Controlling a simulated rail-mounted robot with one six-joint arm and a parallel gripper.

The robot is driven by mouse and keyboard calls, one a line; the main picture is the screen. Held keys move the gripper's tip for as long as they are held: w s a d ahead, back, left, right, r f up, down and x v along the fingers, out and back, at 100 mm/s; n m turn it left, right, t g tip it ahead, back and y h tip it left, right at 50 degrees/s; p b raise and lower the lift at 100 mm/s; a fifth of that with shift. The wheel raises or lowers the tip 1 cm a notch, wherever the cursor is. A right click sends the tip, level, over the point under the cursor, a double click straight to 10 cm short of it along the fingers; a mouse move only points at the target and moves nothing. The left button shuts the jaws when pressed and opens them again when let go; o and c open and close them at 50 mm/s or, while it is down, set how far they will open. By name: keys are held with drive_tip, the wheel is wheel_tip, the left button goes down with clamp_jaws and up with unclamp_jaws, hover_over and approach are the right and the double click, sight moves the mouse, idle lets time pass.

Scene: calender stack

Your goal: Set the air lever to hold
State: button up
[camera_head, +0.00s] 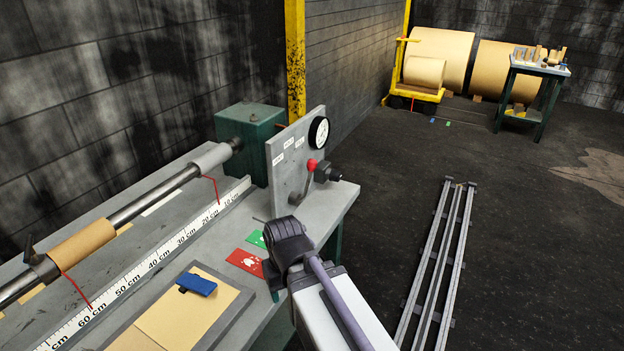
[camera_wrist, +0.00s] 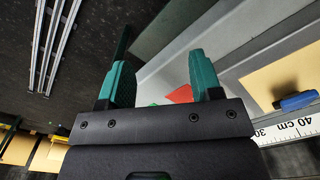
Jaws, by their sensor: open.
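The air lever (camera_head: 305,184) is a grey arm with a red knob on the front of a grey upright panel (camera_head: 289,150). The knob points up, towards the small white labels on the panel, whose text is too small to read. My gripper (camera_wrist: 160,85) shows two teal fingers, apart and empty, in the wrist view. In the head view my arm's wrist is in front of the bench, below and near the lever, not visibly touching it. The lever does not show in the wrist view.
A round gauge (camera_head: 318,132) sits on the panel's top corner. The bench (camera_head: 345,196) holds red (camera_head: 245,262) and green cards, a ruler (camera_head: 150,262) and a blue-handled tool (camera_head: 197,284) on brown sheet. Floor rails (camera_head: 437,265) run at right. A trolley and paper rolls (camera_head: 440,55) stand far back.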

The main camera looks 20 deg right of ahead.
idle(0.3)
drive_tip(key=t+y+b, duration=0.7)
drive_tip(key=t, duration=0.9)
approach(313, 166)
drive_tip(key=f, duration=0.1)
drive_tip(key=shift+m, duration=0.4)
drive_tip(key=x, duration=1.1)
drive_tip(key=shift+w+d+r, duration=0.15)
drive_tip(key=shift+w+d, duration=0.05)
drive_tip(key=shift+d, duration=0.2)
drive_tip(key=shift+c, duration=0.2)
clamp_jaws()
